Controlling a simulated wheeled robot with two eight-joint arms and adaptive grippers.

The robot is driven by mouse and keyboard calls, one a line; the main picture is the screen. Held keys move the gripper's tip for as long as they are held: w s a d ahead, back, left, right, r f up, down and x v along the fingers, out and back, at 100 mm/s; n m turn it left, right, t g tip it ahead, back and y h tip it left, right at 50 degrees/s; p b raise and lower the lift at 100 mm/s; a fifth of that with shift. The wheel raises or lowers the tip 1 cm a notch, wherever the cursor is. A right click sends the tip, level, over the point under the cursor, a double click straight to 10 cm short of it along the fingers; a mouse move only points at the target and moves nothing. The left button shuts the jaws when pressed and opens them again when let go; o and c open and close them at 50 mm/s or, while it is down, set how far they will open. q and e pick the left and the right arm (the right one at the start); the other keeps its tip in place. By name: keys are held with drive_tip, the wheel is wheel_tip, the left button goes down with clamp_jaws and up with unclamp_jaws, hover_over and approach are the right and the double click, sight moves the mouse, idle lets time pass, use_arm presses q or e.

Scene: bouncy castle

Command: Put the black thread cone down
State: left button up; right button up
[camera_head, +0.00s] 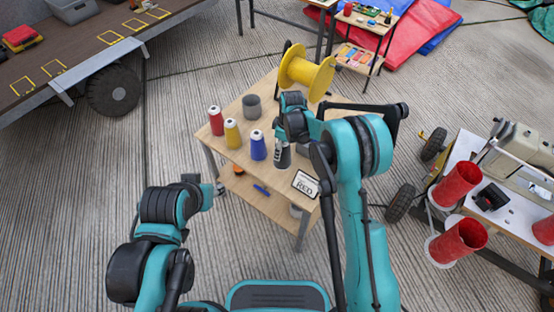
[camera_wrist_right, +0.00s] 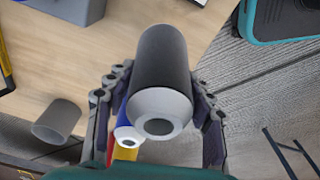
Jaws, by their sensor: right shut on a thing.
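The black thread cone (camera_wrist_right: 162,65) has a pale grey top and sits between the two fingers of my right gripper (camera_wrist_right: 158,112), which is shut on it. In the head view the black cone (camera_head: 282,157) is upright over the front part of the wooden table (camera_head: 235,163), partly hidden by my arm. I cannot tell whether its base touches the tabletop. A red cone (camera_head: 216,121), a yellow cone (camera_head: 232,134) and a blue cone (camera_head: 257,146) stand in a row to its left.
A grey cup (camera_head: 251,105) and a big yellow spool (camera_head: 306,72) are towards the back of the table. A card reading RED (camera_head: 305,184) is at the front right. A sewing machine cart (camera_head: 487,205) with red cones stands at right.

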drive_tip(key=shift+s+a+f, duration=0.2)
drive_tip(key=shift+a+f, duration=0.25)
drive_tip(key=shift+a, duration=0.2)
drive_tip(key=shift+f+b, duration=1)
drive_tip(key=shift+f, duration=0.9)
drive_tip(key=shift+f, duration=0.15)
drive_tip(key=o, duration=1.4)
